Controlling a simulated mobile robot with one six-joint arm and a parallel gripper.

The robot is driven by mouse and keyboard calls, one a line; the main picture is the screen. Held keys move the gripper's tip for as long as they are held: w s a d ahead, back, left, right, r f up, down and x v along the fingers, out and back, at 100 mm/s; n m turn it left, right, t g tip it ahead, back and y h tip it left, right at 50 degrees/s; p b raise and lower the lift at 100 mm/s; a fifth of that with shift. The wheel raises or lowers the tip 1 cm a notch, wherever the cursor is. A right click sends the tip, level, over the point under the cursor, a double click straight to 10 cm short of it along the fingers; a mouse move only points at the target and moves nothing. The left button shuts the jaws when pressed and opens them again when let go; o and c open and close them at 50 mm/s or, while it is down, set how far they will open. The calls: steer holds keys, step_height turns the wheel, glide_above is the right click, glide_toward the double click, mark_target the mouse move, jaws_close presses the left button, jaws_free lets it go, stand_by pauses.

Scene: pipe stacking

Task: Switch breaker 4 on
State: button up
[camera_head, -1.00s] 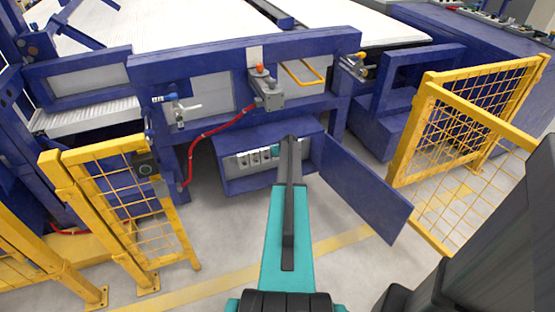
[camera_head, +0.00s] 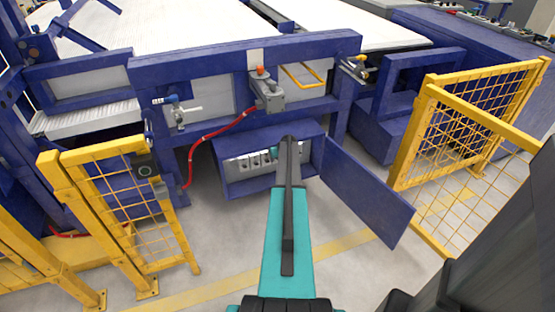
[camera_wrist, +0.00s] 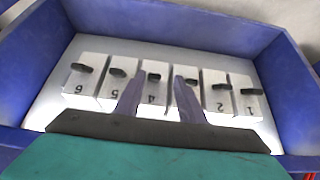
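Breaker 4 (camera_wrist: 154,88) is a white block with a dark toggle at its far end, in a row of six breakers with upside-down numbers in the wrist view. The row also shows in the open blue cabinet (camera_head: 225,175) in the head view, partly behind my arm. My gripper (camera_wrist: 160,78) is open and empty, its fingers reaching into the cabinet on either side of breaker 4. The right finger covers part of breaker 3 (camera_wrist: 187,87). Contact with the toggle cannot be told. In the head view my arm hides most of the gripper.
Breaker 5 (camera_wrist: 116,90) and breaker 2 (camera_wrist: 218,102) stand close by. Blue cabinet walls (camera_wrist: 285,80) surround the row. The cabinet door (camera_head: 365,190) hangs open to the right. Yellow mesh fences (camera_head: 125,205) stand on both sides.

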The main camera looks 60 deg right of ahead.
steer(key=shift+d, duration=0.15)
steer(key=shift+s+r, duration=0.1)
steer(key=p+v, duration=0.1)
steer(key=v, duration=1.2)
steer(key=shift+a+r, duration=0.25)
steer(key=shift+r, duration=0.05)
stand_by(0.4)
